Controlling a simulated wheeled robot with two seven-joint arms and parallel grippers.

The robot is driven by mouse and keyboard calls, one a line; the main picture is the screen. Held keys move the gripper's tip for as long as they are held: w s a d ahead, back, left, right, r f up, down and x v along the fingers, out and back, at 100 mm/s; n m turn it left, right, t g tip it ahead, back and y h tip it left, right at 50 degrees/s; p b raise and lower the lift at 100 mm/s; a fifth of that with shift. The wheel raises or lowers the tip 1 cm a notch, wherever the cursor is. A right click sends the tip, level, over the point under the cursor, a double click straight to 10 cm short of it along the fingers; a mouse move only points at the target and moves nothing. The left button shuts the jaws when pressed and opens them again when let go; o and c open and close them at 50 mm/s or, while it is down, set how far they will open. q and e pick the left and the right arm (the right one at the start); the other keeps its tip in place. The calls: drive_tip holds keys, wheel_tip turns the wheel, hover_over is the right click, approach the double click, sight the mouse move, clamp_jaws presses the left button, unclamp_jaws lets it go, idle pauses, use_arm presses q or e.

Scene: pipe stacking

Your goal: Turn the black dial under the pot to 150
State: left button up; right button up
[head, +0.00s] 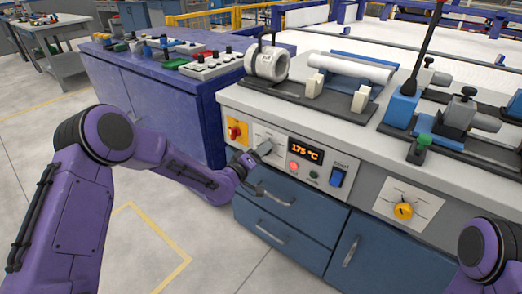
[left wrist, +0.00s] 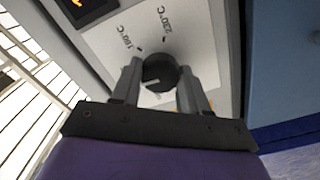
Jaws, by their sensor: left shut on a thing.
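The black dial (left wrist: 162,72) sits on a light panel in the left wrist view, with printed temperature marks around it, one reading 230°C. A pale pointer line shows on its face. My left gripper (left wrist: 158,76) has a finger on each side of the dial and is shut on it. In the head view the left gripper (head: 262,150) is at the front panel and hides most of the dial. The orange display (head: 305,151) beside it reads 175 °C. A white round pot-like vessel (head: 267,64) stands on the bench above. My right gripper is out of view.
A red knob on a yellow plate (head: 235,131) is left of the dial. A red button (head: 293,167) and blue switch (head: 337,177) are to its right, then a yellow dial (head: 403,210). Blue drawers (head: 275,198) with handles lie below. Pipe fixtures (head: 345,75) crowd the bench top.

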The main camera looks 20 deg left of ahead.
use_arm(q)
drive_tip(key=shift+n, duration=0.3)
drive_tip(key=o, duration=1)
drive_tip(key=shift+o, duration=0.2)
drive_tip(key=p+v, duration=0.1)
drive_tip(key=v, duration=0.9)
drive_tip(key=shift+s, duration=0.25)
drive_tip(key=shift+a, duration=0.1)
